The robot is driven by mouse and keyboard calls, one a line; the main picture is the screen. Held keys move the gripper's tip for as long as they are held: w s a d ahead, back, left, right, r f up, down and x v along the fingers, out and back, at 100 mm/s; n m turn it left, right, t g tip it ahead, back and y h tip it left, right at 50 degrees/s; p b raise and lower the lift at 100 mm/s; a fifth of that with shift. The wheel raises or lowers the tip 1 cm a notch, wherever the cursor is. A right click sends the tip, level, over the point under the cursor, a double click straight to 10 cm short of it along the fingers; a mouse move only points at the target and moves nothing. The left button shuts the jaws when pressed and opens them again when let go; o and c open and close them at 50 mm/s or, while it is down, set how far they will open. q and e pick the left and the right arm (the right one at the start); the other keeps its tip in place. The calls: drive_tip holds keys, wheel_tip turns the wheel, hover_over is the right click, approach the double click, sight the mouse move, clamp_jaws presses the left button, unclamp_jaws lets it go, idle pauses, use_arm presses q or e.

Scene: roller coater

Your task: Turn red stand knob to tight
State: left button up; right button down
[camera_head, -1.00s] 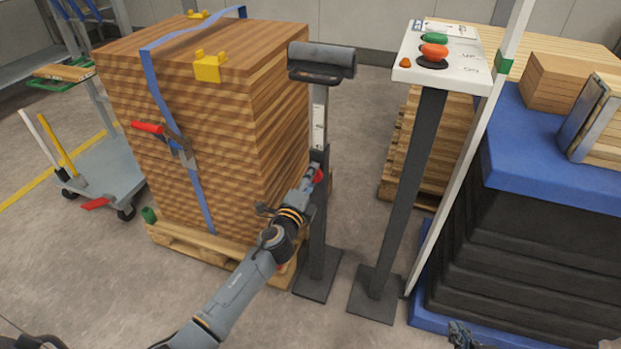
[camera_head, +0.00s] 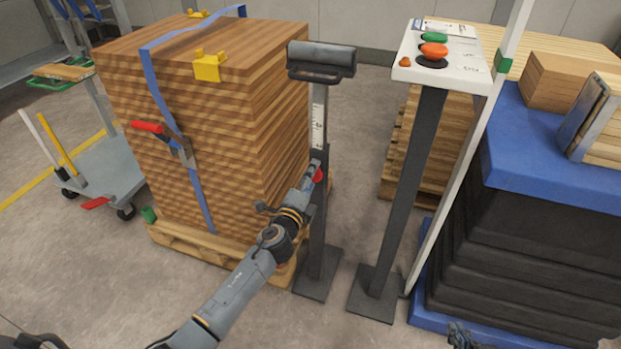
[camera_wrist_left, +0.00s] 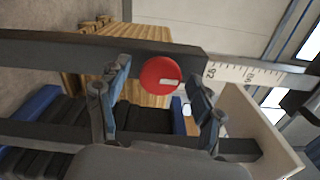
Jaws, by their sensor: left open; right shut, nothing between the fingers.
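The red stand knob (camera_head: 318,174) sits on the side of the dark upright post of the roller stand (camera_head: 318,225). In the left wrist view the round red knob (camera_wrist_left: 160,75) faces me, with a short white mark at its lower right. My left gripper (camera_head: 313,170) reaches the post. Its open fingers (camera_wrist_left: 160,90) stand on either side of the knob, with visible gaps, so they do not grip it. My right gripper (camera_head: 462,335) is low at the bottom edge of the head view, away from the stand, small and partly cut off.
A strapped wood stack (camera_head: 200,120) on a pallet stands close left of the post. A button pedestal (camera_head: 405,190) stands to the right, then a blue-topped dark stack (camera_head: 550,165). A white scale (camera_wrist_left: 240,72) runs along the post beside the knob.

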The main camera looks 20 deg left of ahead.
use_arm(q)
drive_tip(key=shift+s, duration=0.1)
drive_tip(key=s, duration=1.2)
drive_tip(key=shift+a, duration=0.2)
